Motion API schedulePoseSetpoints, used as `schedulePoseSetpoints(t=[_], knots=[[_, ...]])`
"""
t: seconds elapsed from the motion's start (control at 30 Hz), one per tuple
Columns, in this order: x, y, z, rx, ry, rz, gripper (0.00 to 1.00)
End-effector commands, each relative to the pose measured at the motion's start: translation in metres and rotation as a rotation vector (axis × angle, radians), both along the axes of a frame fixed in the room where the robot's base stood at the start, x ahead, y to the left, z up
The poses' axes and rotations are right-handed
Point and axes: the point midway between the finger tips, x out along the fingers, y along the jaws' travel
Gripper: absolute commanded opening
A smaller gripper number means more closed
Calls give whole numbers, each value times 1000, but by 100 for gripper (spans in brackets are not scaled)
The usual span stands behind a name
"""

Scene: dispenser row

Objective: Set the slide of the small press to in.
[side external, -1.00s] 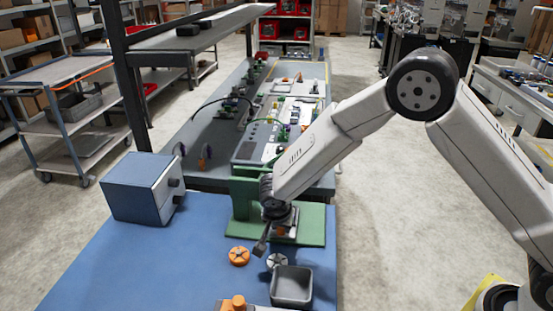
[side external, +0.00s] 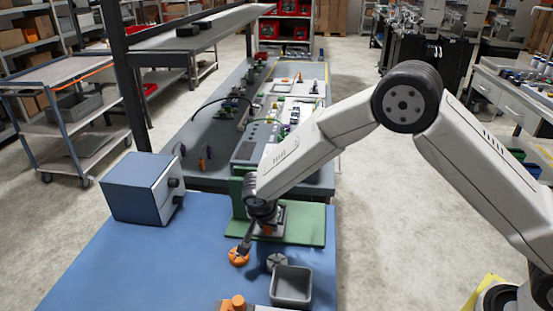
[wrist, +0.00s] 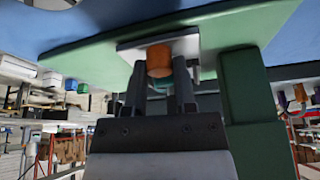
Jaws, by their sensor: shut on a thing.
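The small press has a green base plate (side external: 308,228) and a green upright (side external: 237,196), partly hidden behind my arm. Its slide is a light grey plate (wrist: 190,46) with an orange knob (wrist: 159,60). My gripper (wrist: 159,80) has its fingers on either side of the knob and is shut on it. In the side view my wrist hides much of the slide, and the orange knob (side external: 267,230) shows just below it.
An orange disc (side external: 239,257), a grey disc (side external: 276,261) and a grey open bin (side external: 291,288) are in front of the press. A blue-grey box (side external: 143,188) with dark knobs stands left. The blue table (side external: 150,270) is clear at front left.

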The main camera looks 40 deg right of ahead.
Motion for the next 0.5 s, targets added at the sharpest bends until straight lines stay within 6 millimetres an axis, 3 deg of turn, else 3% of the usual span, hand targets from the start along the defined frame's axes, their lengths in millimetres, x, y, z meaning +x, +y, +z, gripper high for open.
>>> schedulePoseSetpoints(t=[0.07,0.1,0.2,0.5], knots=[[3,4,1,12,-13,8,0],[3,4,1,12,-13,8,43],[3,4,1,11,-12,8,70],[2,3,1,8,-9,5,70]])
